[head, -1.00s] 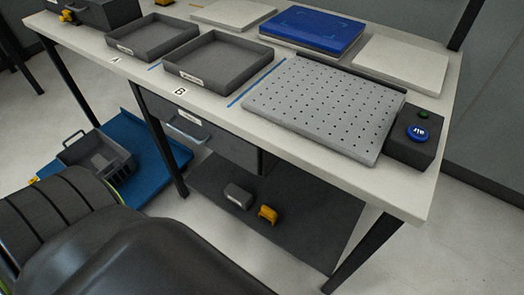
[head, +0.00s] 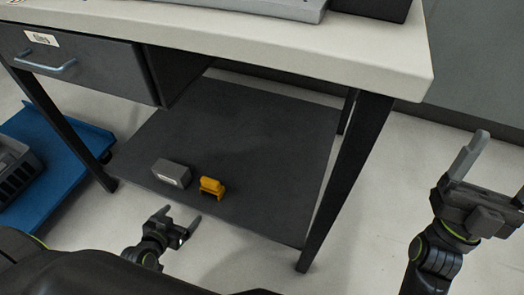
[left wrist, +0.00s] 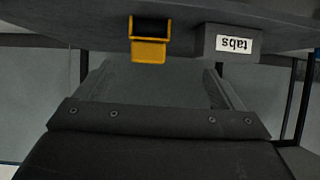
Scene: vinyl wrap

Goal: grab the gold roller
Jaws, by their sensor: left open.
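The gold roller (head: 212,187), a small yellow-gold piece, sits on the dark lower shelf (head: 250,130) under the table, near its front edge. It also shows in the left wrist view (left wrist: 149,50), upside down with a dark part in it, beyond my fingers. My left gripper (head: 179,217) is open and empty in front of the shelf, just short of the roller and apart from it. In the left wrist view, the roller lies between the lines of my two fingers (left wrist: 160,88). My right gripper (head: 498,168) is open and empty at the right edge, partly cut off.
Table legs (head: 347,180) flank the shelf, with the tabletop (head: 330,45) and a drawer (head: 75,65) above. A blue platform (head: 62,165) with a grey bin is left.

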